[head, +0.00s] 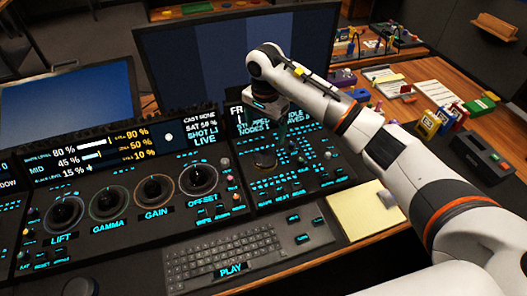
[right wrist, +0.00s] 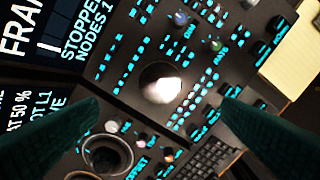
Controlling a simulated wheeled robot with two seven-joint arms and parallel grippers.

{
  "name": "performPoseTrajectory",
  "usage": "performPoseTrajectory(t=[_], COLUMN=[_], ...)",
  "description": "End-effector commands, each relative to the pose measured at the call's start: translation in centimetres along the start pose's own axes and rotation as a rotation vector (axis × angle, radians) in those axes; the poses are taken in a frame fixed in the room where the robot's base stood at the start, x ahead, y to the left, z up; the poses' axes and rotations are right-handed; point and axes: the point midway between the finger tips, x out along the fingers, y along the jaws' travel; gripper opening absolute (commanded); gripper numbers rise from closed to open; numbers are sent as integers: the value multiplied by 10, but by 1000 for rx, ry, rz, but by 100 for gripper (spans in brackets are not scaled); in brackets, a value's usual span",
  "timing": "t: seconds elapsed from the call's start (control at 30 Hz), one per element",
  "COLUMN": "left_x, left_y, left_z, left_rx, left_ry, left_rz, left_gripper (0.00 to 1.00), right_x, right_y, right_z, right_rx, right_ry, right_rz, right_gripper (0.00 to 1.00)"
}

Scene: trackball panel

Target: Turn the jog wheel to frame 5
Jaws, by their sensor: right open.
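The jog wheel (head: 265,159) is a small dark round wheel on the right section of the black console. In the right wrist view the jog wheel (right wrist: 160,83) lies near the centre with a bright glare on it. My right gripper (head: 281,130) is above this section, pointing down. In the right wrist view its two dark green fingers (right wrist: 160,102) are wide apart and empty, one on each side of the wheel in the picture. Touching cannot be seen. The console display (head: 245,122) is partly hidden by my arm; its frame number is not readable. My left gripper is not in view.
Several ringed trackballs (head: 154,191) and small knobs sit left of the wheel. A keyboard (head: 222,255) lies in front, a yellow notepad (head: 364,209) to the right. A large monitor (head: 215,55) stands behind. The wooden desk at right holds several small items.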

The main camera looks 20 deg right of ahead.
Motion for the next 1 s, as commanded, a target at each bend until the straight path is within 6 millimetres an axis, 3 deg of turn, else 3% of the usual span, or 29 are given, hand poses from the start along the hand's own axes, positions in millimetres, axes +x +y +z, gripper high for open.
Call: performPoseTrajectory(t=[0.6,1.0], left_x=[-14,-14], left_y=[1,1], left_z=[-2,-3], left_rx=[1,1], left_ry=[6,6], left_rz=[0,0], left_gripper=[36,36], right_x=[104,116], right_y=[0,0], right_z=[-2,-2], right_rx=[1,0], right_ry=[4,3], right_rz=[-2,0], right_gripper=[88,88])
